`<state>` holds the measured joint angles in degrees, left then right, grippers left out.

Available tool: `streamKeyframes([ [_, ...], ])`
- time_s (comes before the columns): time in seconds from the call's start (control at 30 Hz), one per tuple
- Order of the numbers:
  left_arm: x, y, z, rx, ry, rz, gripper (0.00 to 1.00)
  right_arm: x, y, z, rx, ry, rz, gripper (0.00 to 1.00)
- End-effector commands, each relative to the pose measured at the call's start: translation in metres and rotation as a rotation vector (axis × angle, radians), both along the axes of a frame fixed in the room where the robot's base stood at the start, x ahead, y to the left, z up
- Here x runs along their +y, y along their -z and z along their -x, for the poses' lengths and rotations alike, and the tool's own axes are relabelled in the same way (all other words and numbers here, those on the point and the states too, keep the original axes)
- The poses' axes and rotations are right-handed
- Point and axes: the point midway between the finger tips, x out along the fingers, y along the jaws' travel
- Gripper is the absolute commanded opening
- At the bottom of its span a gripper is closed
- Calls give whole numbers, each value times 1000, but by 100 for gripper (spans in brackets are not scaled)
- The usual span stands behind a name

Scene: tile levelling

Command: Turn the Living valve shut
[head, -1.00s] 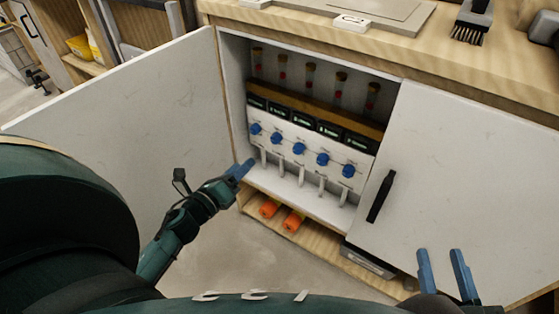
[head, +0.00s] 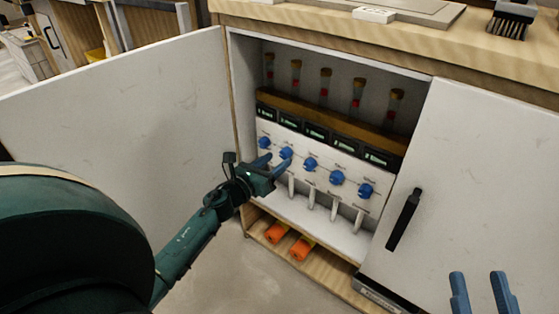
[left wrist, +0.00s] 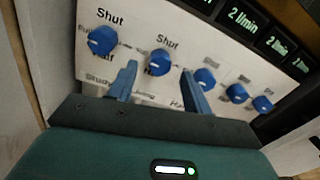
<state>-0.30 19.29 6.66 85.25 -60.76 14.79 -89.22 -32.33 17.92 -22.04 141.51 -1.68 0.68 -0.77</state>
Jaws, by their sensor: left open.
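A row of blue valve knobs runs along the white panel in the open cabinet. The second knob from the left (head: 286,152) has a partly hidden label in the left wrist view that ends in "ing", probably Living; there the knob (left wrist: 158,62) shows between my fingers. "Shut" is printed above it, and its pointer mark faces left. The first knob (left wrist: 102,40) is labelled Study. My left gripper (head: 274,157) is open, its fingers either side of the second knob; I cannot tell if they touch it. My right gripper (head: 481,284) is open and empty, low at the right.
Small displays (head: 317,132) and glass tubes with red floats (head: 326,82) stand above the knobs. White pipes (head: 312,197) hang below. Orange cylinders (head: 300,248) lie on the bottom shelf. The open left door (head: 120,110) and the right door (head: 465,190) flank the opening.

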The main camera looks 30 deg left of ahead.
Motion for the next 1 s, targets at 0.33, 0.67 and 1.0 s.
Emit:
streamKeyframes([
  [0.33, -3, 0, -26, 1, 0, 0, 50, -1, -5, -2, -42, 1, 6, 36],
  [0.67, -3, 0, -26, 1, 0, 0, 40, -1, -8, -3, -53, 2, 6, 36],
  [1.0, -3, 0, -25, 0, 0, 1, 12, -1, -8, -4, -55, 1, 6, 36],
])
